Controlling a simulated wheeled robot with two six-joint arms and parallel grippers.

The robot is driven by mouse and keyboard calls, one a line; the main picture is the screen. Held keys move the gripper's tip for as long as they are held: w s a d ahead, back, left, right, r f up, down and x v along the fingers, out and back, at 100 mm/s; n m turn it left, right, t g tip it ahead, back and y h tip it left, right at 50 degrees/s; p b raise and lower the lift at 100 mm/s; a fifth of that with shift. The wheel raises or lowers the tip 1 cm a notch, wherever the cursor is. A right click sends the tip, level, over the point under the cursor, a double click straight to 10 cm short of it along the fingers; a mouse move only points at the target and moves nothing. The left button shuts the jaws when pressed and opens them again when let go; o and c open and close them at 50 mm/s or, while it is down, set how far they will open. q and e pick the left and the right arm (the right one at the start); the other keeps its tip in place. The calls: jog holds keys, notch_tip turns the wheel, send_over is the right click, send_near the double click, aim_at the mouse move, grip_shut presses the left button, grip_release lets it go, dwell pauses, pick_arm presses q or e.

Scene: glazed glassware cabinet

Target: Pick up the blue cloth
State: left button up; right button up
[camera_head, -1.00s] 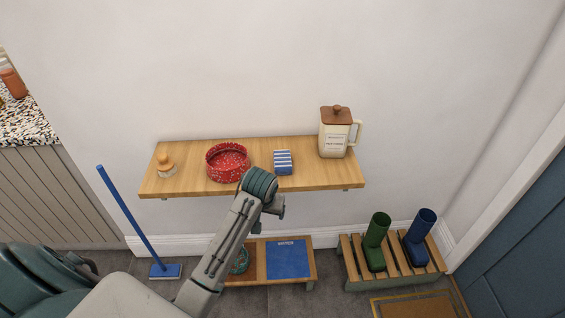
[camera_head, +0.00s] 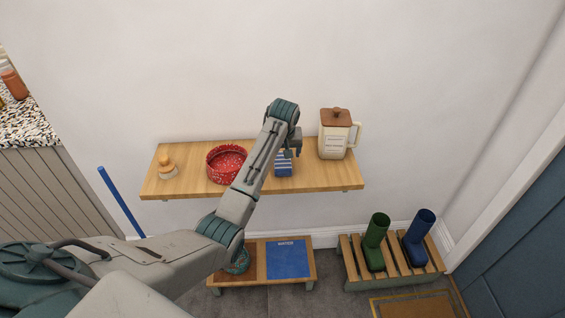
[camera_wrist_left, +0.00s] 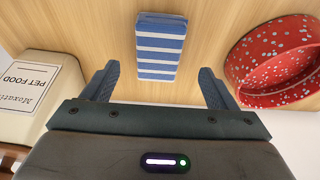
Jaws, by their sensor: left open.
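The blue cloth (camera_head: 284,170), folded and striped blue and white, lies on the wooden wall shelf (camera_head: 330,178) between the red bowl and the pet food jug. My left gripper (camera_head: 290,154) is over the cloth and hides its upper part in the head view. In the left wrist view the cloth (camera_wrist_left: 160,48) lies ahead, lined up between the two open fingers of my left gripper (camera_wrist_left: 158,88). The fingers are empty and apart from each other. My right gripper is not in view.
A red speckled bowl (camera_head: 226,164) stands left of the cloth, close to a finger in the wrist view. A cream jug (camera_head: 334,146) labelled pet food stands right. A wooden-topped brush (camera_head: 166,166) is at the shelf's left end. A low bench (camera_head: 262,262) stands below.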

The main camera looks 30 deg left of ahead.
aim_at(283, 160)
pick_arm(q)
jog(key=shift+w+f+p, duration=0.2)
jog(key=shift+f+p, duration=0.15)
jog(key=shift+f, duration=0.15)
jog(key=p+x, duration=0.1)
jog(key=x, duration=0.2)
jog(key=shift+f, duration=0.15)
jog(key=shift+w+a+f, duration=0.1)
jog(key=shift+w+f, duration=0.15)
jog(key=shift+f, duration=0.3)
jog(key=c, duration=1.1)
jog(key=shift+r, duration=0.1)
jog(key=shift+c, duration=0.2)
